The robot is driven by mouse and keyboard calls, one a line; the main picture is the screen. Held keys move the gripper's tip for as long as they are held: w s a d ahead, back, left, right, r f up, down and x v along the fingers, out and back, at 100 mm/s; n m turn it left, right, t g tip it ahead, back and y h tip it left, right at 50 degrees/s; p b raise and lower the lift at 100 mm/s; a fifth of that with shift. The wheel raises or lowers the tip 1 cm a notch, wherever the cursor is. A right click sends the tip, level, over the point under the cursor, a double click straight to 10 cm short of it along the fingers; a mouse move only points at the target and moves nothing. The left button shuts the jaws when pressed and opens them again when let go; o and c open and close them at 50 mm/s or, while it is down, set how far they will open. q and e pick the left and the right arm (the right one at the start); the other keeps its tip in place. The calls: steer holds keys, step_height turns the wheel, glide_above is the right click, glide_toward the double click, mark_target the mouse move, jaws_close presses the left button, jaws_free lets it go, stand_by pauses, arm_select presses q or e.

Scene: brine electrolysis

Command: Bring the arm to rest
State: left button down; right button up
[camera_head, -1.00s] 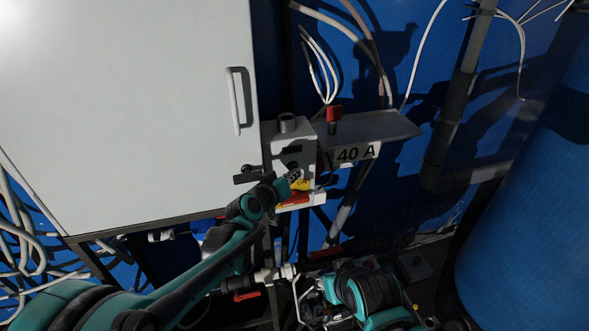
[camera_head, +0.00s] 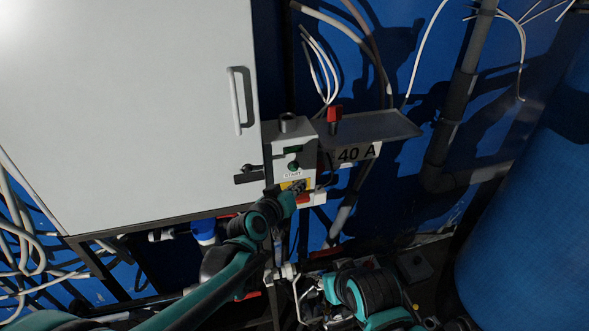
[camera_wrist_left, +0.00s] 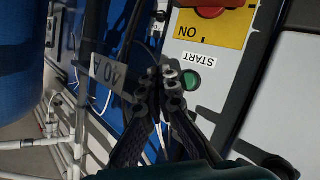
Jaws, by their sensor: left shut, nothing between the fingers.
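My left gripper (camera_head: 299,187) is shut and empty, in front of the lower part of a grey control box (camera_head: 285,140). In the left wrist view its fingertips (camera_wrist_left: 168,76) meet beside the green START button (camera_wrist_left: 191,80) in the picture; I cannot tell whether they touch the box. The START button (camera_head: 293,166) is clear in the head view. A red switch (camera_wrist_left: 208,10) on a yellow plate (camera_wrist_left: 235,27) marked ON shows upside down in the wrist view; the gripper partly hides it in the head view. Part of my right arm (camera_head: 365,292) shows low down, but I cannot make out its gripper.
A large white cabinet (camera_head: 120,100) with a handle (camera_head: 235,100) stands to the left. A grey shelf (camera_head: 375,127) with a "40 A" label (camera_head: 357,153) lies right of the box. Pipes and cables surround it. A blue tank (camera_head: 535,220) stands far right.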

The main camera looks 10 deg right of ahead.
stand_by(0.3)
arm_select(q)
steer(key=s+a+f+n+g+y+b, duration=0.1)
steer(key=s+a+f+y+b, duration=0.2)
steer(key=s+a+f, duration=0.2)
steer(key=s+a+f+n+g+y+b, duration=0.1)
steer(key=s+a+f+y+b, duration=0.2)
steer(key=s+a+f, duration=0.3)
steer(key=s+a+f+g+y+b, duration=0.2)
steer(key=s+a, duration=1.2)
steer(key=a, duration=0.9)
step_height(320, 180, down, 3)
steer(key=shift+a+f+n+y+b, duration=0.2)
steer(key=shift+a+n+y+b, duration=0.15)
steer(key=shift+y+b, duration=0.55)
arm_select(e)
step_height(320, 180, down, 10)
steer(key=shift+c, duration=0.3)
